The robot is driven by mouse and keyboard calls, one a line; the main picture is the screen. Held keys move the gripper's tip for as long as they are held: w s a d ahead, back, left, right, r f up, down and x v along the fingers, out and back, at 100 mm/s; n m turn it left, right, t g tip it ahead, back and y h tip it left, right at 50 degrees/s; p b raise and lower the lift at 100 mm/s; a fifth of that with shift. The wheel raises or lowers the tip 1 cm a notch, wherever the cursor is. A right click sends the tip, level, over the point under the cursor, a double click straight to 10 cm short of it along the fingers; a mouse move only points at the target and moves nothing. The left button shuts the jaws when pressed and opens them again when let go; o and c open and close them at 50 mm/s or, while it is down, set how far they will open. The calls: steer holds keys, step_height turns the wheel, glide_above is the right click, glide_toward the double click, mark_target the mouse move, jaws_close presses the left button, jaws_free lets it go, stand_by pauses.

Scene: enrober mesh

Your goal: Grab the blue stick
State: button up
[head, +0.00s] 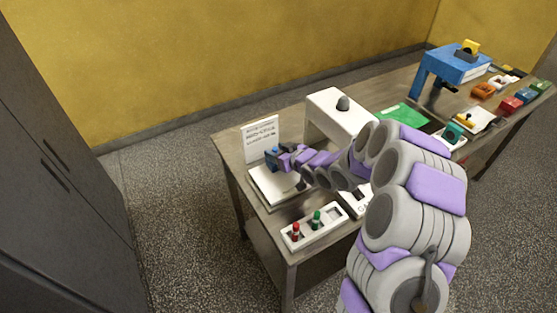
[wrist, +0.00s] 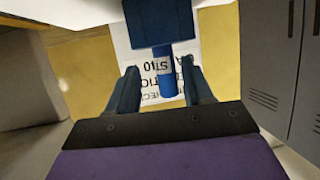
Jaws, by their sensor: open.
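A blue stick (wrist: 168,84) shows in the wrist view, joined to a wider blue block (wrist: 160,22). My gripper (wrist: 160,72) is open, with one dark blue finger on each side of the stick. Gaps show between the stick and both fingers, and nothing is gripped. In the head view, my gripper (head: 277,158) is over a white base plate (head: 268,190) at the table's near left end. Blue parts show at its tip there, but I cannot tell stick from fingers.
A white sign (head: 262,138) stands just behind my gripper. A white box with a grey knob (head: 343,104) and a tray with red and green pegs (head: 314,228) are nearby. A blue stand (head: 455,65) is at the far right. Grey lockers (head: 60,170) stand left.

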steer(key=a, duration=0.2)
steer(key=w+a+f, duration=0.1)
steer(key=shift+d+r, duration=0.15)
steer(key=shift+d, duration=0.15)
steer(key=shift+d+r, duration=0.1)
steer(key=shift+d, duration=0.55)
steer(key=c, duration=0.3)
steer(key=shift+d, duration=0.1)
steer(key=shift+c, duration=1.7)
steer(key=shift+a, duration=0.75)
jaws_close()
steer(key=shift+d, duration=0.1)
